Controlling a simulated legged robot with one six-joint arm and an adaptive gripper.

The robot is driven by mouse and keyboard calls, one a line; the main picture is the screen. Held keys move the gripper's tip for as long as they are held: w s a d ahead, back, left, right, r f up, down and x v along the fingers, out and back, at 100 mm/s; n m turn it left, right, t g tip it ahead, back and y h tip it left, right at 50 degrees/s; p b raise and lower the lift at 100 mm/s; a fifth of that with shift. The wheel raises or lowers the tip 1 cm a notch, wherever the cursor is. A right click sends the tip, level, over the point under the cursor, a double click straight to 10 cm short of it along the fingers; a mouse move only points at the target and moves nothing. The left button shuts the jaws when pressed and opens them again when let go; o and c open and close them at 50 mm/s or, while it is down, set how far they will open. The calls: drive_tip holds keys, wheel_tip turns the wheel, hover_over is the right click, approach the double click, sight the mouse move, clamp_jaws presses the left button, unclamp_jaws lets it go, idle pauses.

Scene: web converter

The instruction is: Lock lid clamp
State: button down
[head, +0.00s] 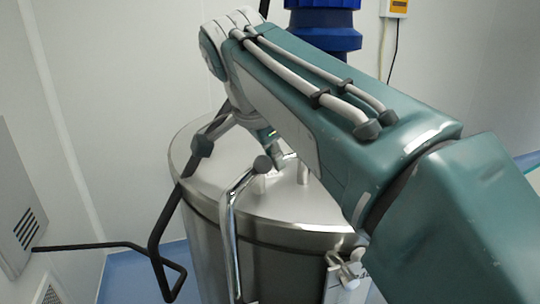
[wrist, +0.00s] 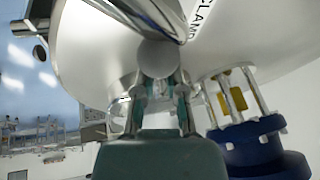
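A steel vessel stands in the head view with a round lid (head: 215,165) on top. A chrome lever (head: 229,220) with a round grey knob (head: 262,163) rises over the lid's near side. A small latch fitting (head: 345,270) sits at the rim, lower right. In the wrist view, part of a label reading "CLAM" (wrist: 190,20) lies near a grey knob (wrist: 158,56). My gripper (wrist: 160,90) has its fingers spread on either side of that knob, which hides the tips. I cannot tell whether they touch it. In the head view, my arm mostly hides the gripper.
A bent black bar (head: 160,250) reaches out at the vessel's left. A blue fitting (head: 323,25) stands behind my arm, and a blue part (wrist: 255,148) is close on the gripper's right. A wall panel (head: 18,200) is at far left. Blue floor between shows clear.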

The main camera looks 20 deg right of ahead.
drive_tip(key=shift+a+f, duration=0.1)
drive_tip(key=shift+s+n+t+y, duration=0.3)
drive_tip(key=shift+s+n, duration=0.1)
drive_tip(key=shift+n, duration=0.4)
drive_tip(key=c, duration=0.6)
unclamp_jaws()
drive_tip(key=shift+f, duration=0.1)
drive_tip(key=shift+a, duration=0.1)
drive_tip(key=shift+s+r, duration=0.1)
drive_tip(key=shift+r, duration=0.35)
drive_tip(key=v, duration=1.1)
